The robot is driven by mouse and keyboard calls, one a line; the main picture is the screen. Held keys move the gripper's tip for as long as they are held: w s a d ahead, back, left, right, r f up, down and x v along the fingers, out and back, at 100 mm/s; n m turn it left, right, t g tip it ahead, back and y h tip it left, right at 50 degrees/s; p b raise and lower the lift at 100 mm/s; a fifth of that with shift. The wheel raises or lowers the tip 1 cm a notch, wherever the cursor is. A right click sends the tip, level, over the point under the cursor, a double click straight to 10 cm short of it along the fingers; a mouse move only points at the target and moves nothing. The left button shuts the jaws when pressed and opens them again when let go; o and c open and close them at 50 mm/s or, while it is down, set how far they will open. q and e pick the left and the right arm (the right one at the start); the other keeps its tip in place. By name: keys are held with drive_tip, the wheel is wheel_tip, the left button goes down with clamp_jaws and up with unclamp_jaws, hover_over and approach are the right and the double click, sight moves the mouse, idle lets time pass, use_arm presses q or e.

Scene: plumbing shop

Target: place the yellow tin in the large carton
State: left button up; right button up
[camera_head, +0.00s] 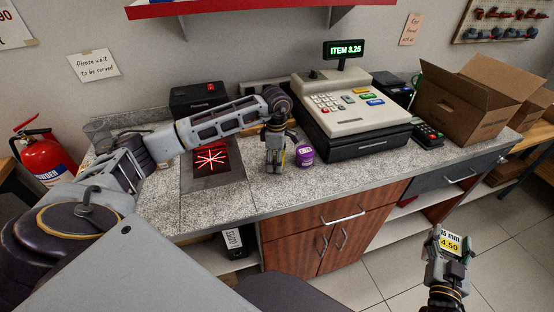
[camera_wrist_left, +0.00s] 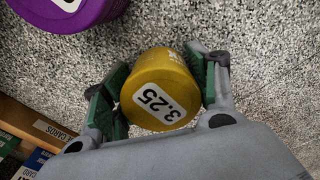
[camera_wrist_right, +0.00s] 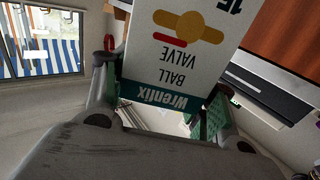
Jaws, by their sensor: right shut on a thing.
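The yellow tin (camera_wrist_left: 162,88), labelled 3.25, stands on the speckled counter between the fingers of my left gripper (camera_wrist_left: 160,90). The fingers are spread on both sides of the tin; firm contact on both sides is not clear. In the head view my left gripper (camera_head: 275,165) is low over the counter and mostly hides the tin. The large carton (camera_head: 460,115) stands with open flaps at the counter's right end. My right gripper (camera_head: 447,262) is shut on a ball valve box (camera_wrist_right: 180,50), held up off the counter, in front of the cabinets.
A purple tin (camera_head: 305,155) stands just right of my left gripper, and it also shows in the left wrist view (camera_wrist_left: 70,8). A cash register (camera_head: 350,110) and a card terminal (camera_head: 427,134) stand between there and the carton. A lit red scanner (camera_head: 210,160) lies to the left.

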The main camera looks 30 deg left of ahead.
use_arm(q)
drive_tip(key=c, duration=0.6)
drive_tip(key=shift+c, duration=0.2)
drive_tip(key=shift+r, duration=0.1)
drive_tip(key=shift+r+b, duration=0.45)
drive_tip(key=shift+r, duration=4.5)
